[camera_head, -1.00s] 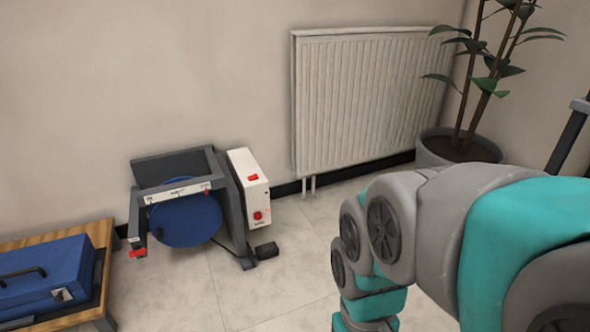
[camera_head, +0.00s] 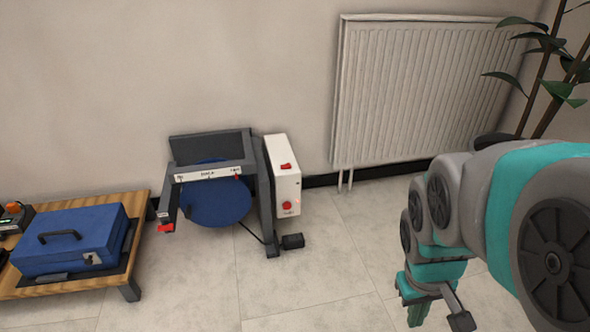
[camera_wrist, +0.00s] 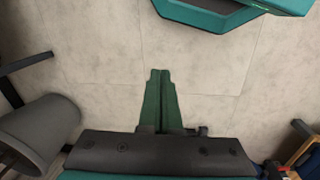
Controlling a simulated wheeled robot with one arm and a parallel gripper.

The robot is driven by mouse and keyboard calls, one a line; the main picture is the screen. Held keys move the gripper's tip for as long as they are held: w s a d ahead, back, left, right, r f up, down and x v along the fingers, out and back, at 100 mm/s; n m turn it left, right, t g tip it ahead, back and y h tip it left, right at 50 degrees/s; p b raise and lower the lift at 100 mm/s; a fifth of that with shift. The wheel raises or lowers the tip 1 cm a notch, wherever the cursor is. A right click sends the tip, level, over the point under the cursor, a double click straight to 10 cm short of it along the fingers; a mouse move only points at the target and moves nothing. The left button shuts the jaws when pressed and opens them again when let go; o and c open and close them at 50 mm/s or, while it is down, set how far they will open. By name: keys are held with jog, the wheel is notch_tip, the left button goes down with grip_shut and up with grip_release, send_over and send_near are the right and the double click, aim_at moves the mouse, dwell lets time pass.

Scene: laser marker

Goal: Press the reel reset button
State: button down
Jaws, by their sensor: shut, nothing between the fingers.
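The reel machine has a dark grey frame (camera_head: 265,200) and a blue round reel (camera_head: 217,205); it stands on the floor against the wall. On its right side is a white control box (camera_head: 283,165) with a red switch (camera_head: 286,167) near the top and a round red button (camera_head: 287,205) lower down. Which one is the reel reset button is too small to read. My gripper shows in the wrist view (camera_wrist: 160,75), shut and empty, with its green fingers together over bare floor. In the head view my arm is at the right, well apart from the machine.
A low wooden table (camera_head: 20,291) at the left carries a blue case (camera_head: 70,240). A small black pedal (camera_head: 292,241) lies on the floor by the machine. A radiator (camera_head: 420,90) hangs on the wall. A grey pot (camera_wrist: 35,135) is at the wrist view's left. Floor before the machine is clear.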

aim_at(287, 206)
jog(key=w+d+f+n+t+h, duration=0.1)
jog(key=w+d+n+t, duration=0.15)
jog(key=w, duration=0.75)
jog(key=w+d+f+n+t+h, duration=0.15)
jog(key=w+n, duration=0.25)
jog(key=w, duration=0.5)
jog(key=w+a+f+n+t+y, duration=0.1)
jog(key=w+f+n+t, duration=0.15)
jog(key=w, duration=0.35)
jog(key=w+a+f+n+t, duration=0.1)
jog(key=w+a+n, duration=0.1)
jog(key=w+n, duration=0.3)
jog(key=w+a+f+n+t+y, duration=0.1)
jog(key=w+a+f+n+y, duration=0.35)
jog(key=w+a+f, duration=0.35)
jog(key=a+f+n+y, duration=0.2)
jog(key=a+f+n, duration=0.2)
jog(key=a, duration=0.3)
jog(key=a+f+n+y+p, duration=0.1)
jog(key=a+f+n+y, duration=0.1)
jog(key=a, duration=0.6)
jog(key=shift+s+f+n+g+y, duration=0.35)
jog(key=shift+f+n+g+y, duration=0.1)
jog(key=shift+f+n, duration=0.45)
jog(key=shift+w+a+r, duration=0.1)
jog(key=shift+w+a, duration=0.05)
jog(key=w+a+p, duration=0.2)
jog(key=w+p, duration=0.3)
jog(key=w, duration=0.3)
jog(key=shift+a, duration=0.15)
